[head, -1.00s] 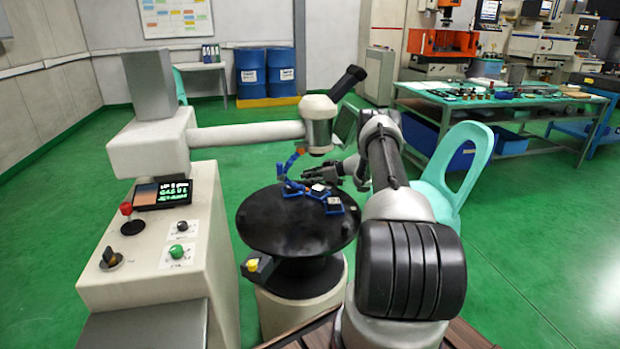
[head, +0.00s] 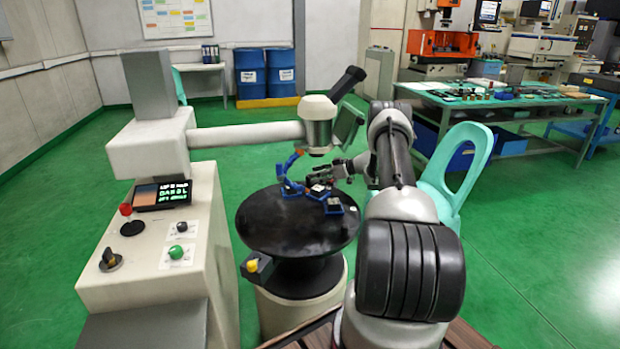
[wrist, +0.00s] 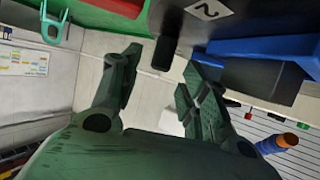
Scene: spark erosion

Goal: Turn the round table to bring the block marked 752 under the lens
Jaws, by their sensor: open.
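The round black table (head: 285,232) stands in the middle of the head view, with several small blocks in blue holders (head: 334,204) near its far right edge. The lens (head: 318,132) hangs from a pale arm above the far part of the table. My gripper (head: 322,177) is at the table's far edge, behind the blocks and partly hidden. In the wrist view my gripper's two fingers (wrist: 160,85) are spread with nothing between them. A white label marked 2 (wrist: 208,9) and a blue holder (wrist: 265,47) show at the top there. I cannot read 752 on any block.
A control console (head: 160,240) with a small screen, knobs and a green button stands at the left. A yellow button (head: 252,265) sits at the table's near left edge. A turquoise chair (head: 455,170) stands right of my arm.

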